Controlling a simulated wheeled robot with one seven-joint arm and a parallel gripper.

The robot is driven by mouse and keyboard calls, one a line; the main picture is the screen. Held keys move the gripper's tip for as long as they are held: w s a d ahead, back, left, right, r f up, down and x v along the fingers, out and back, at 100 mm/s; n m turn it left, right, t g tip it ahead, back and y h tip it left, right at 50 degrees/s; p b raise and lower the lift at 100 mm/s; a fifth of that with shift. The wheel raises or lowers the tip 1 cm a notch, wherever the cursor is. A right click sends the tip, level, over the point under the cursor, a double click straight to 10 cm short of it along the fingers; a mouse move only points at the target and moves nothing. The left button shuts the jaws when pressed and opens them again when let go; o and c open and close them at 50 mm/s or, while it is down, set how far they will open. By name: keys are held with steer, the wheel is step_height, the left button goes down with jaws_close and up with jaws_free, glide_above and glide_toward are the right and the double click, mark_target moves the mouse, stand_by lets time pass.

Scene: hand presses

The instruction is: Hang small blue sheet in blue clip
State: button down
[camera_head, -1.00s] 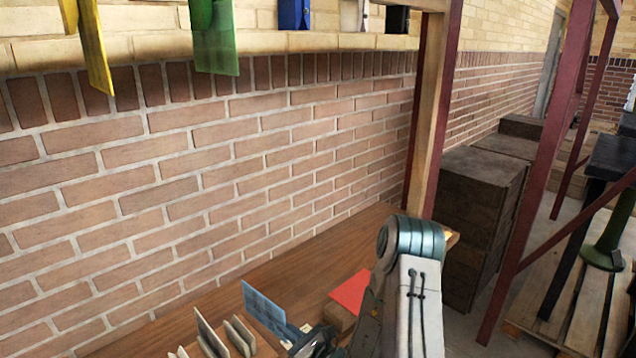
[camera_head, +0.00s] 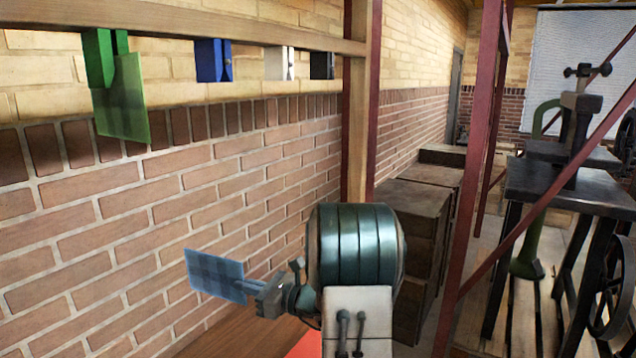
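The small blue sheet (camera_head: 213,276) is a pale, see-through blue rectangle in front of the brick wall. My gripper (camera_head: 252,291) is shut on its right edge and holds it in the air, roughly upright. The blue clip (camera_head: 213,61) hangs from the wooden rail, above the sheet, and holds nothing that I can see. The sheet is well below the clip and apart from it.
A green clip (camera_head: 104,58) left of the blue one holds a green sheet (camera_head: 123,100). A white clip (camera_head: 279,63) and a black clip (camera_head: 321,65) hang empty to the right. A wooden post (camera_head: 359,110) stands right of the clips. A red sheet (camera_head: 308,345) lies below.

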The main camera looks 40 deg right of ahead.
steer(key=s+d+r+m+t+h+p, duration=0.1)
steer(key=s+d+r, duration=0.1)
steer(key=s+r, duration=0.65)
steer(key=s+d+r+m+h, duration=0.1)
steer(key=s+d+r, duration=0.2)
steer(key=r, duration=1.1)
steer(key=s+d+r+t+h+p, duration=0.15)
steer(key=s+r, duration=0.45)
steer(key=r, duration=0.6)
steer(key=r+p+x, duration=0.2)
steer(key=x, duration=1)
steer(key=shift+d+r+g, duration=0.15)
steer(key=shift+r+g, duration=0.25)
steer(key=shift+g, duration=0.05)
steer(key=shift+r+y+p, duration=0.15)
steer(key=shift+y+p, duration=0.1)
steer(key=shift+p, duration=0.15)
steer(key=shift+r+p, duration=1.9)
steer(key=shift+r, duration=0.2)
